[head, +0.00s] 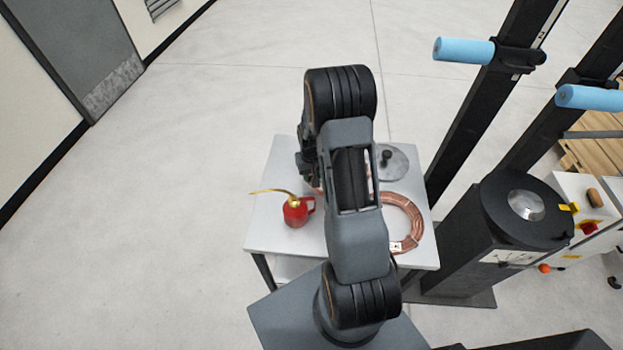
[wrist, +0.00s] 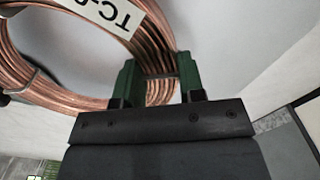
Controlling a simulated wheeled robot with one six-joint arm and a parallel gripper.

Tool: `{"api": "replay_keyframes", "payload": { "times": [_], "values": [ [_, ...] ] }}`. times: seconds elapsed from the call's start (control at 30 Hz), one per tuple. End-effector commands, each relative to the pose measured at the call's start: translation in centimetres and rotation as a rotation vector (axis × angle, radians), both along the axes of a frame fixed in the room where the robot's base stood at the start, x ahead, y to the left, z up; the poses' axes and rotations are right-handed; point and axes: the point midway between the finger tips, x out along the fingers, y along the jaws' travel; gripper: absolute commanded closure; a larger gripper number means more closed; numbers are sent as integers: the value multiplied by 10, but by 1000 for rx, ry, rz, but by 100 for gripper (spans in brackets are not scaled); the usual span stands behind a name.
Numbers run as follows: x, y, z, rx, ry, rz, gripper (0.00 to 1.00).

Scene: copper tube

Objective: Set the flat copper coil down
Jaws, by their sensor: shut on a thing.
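In the wrist view the flat copper coil (wrist: 60,97) is a wide ring of several turns with a white "TC-" tag. The green fingers of my gripper (wrist: 157,68) are shut on its near right edge, and the ring extends up and left from them. In the head view my arm hides the gripper's fingers and most of what they hold. A copper coil (head: 410,214) with a small white label shows right of my arm, over the light table (head: 271,226). I cannot tell from the head view whether it is the held one.
A red oil can (head: 297,212) with a brass spout stands on the table's left part. A grey disc with a black knob (head: 392,164) is at the back right. A black pedestal (head: 525,210) and dark posts with blue rollers stand to the right. Open floor lies left.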

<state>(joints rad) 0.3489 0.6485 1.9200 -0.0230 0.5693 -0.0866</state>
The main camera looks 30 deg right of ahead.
Motion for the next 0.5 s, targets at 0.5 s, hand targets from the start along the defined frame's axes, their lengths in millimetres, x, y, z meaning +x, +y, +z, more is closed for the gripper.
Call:
{"api": "replay_keyframes", "payload": {
  "times": [0.5],
  "values": [
    [5, 1, -35, 0, -1, 1, 100]
  ]
}}
